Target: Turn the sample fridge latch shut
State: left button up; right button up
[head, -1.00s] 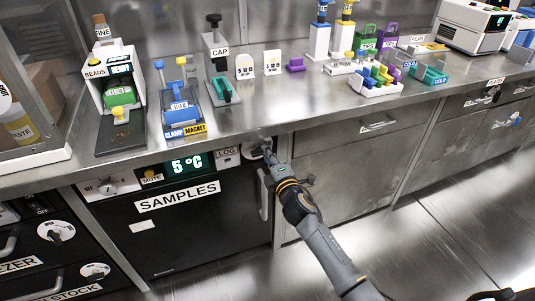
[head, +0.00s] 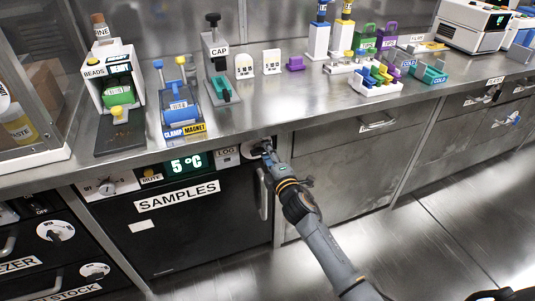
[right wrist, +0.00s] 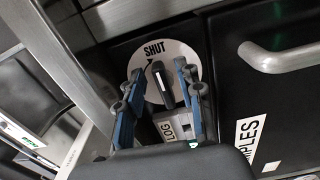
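The sample fridge (head: 185,235) is the black-fronted unit under the counter, labelled SAMPLES, with its door flush in the frame. Its latch (right wrist: 161,86) is a dark bar with a pale stripe on a round white plate (right wrist: 187,55). In the right wrist view the bar's upper end lies just below the word SHUT. My right gripper (right wrist: 160,98) is open, with one blue finger on each side of the bar and gaps showing. In the head view my right gripper (head: 267,153) covers most of the latch. My left gripper is not in view.
The fridge's vertical handle (head: 264,198) is close to my right gripper. A display (head: 187,162) reads 5 °C, beside a LOG panel (head: 226,155). The counter edge (head: 330,117) overhangs just above. A freezer (head: 40,255) with round latches stands at the left.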

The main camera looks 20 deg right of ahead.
jog(key=s, duration=1.2)
jog(key=shift+d, duration=0.15)
